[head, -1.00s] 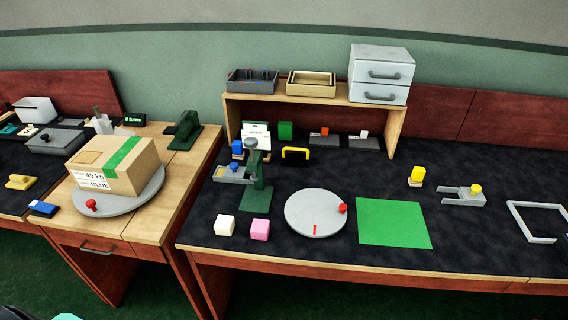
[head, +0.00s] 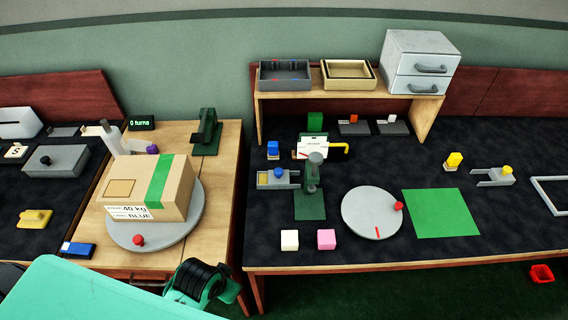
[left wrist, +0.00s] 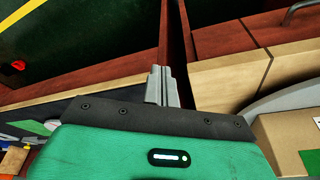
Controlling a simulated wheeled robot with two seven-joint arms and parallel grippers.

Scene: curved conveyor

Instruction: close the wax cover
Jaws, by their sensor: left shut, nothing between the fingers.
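No part is clearly marked as the wax cover. A grey tray with a blue knob (head: 265,179) sits beside the green press (head: 311,190) on the right-hand black table; whether it is the wax cover I cannot tell. A grey box with a dark knob (head: 55,161) lies on the left black table. In the left wrist view, my left gripper (left wrist: 162,72) has its grey fingers together and empty, in front of the gap between two tables. In the head view, my teal left arm enters at lower left; its fingertips are not visible. My right gripper is out of view.
A cardboard box (head: 150,188) stands on a grey turntable (head: 190,226) on the wooden table. A shelf (head: 430,114) bears two trays and a drawer unit (head: 420,64). White (head: 289,240) and pink (head: 326,239) cubes lie near the black table's front edge.

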